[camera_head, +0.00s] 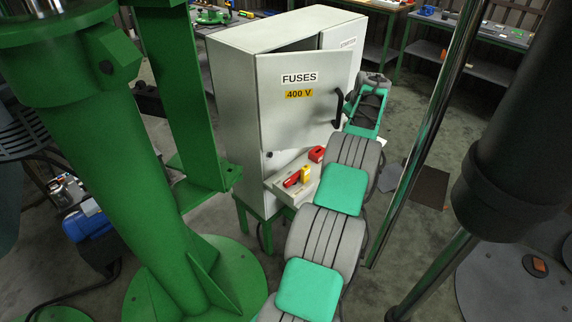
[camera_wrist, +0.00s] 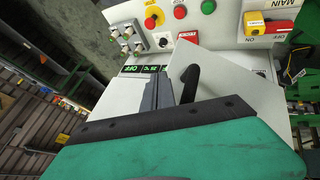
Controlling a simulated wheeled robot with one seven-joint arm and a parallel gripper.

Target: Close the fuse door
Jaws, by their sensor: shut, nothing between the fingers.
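The fuse door (camera_head: 300,115) is a pale grey panel marked "FUSES 400 V" on the cabinet (camera_head: 228,100). It stands partly open, with a dark gap along its top edge, and its free edge is at the right. A curved black handle (camera_head: 338,108) sits near that edge. My gripper (camera_head: 352,104) is at the handle side of the door, its fingers partly hidden. In the wrist view my gripper (camera_wrist: 160,92) is shut and empty, with the black handle (camera_wrist: 190,83) close beside the fingers. I cannot tell whether they touch. The pale door (camera_wrist: 222,72) lies behind.
Below the door a control panel carries red and yellow switches (camera_head: 298,177). In the wrist view are a red button (camera_wrist: 180,12), a green button (camera_wrist: 208,6) and a yellow switch box (camera_wrist: 268,28). A green column (camera_head: 100,170) stands left, a shiny pole (camera_head: 430,125) right.

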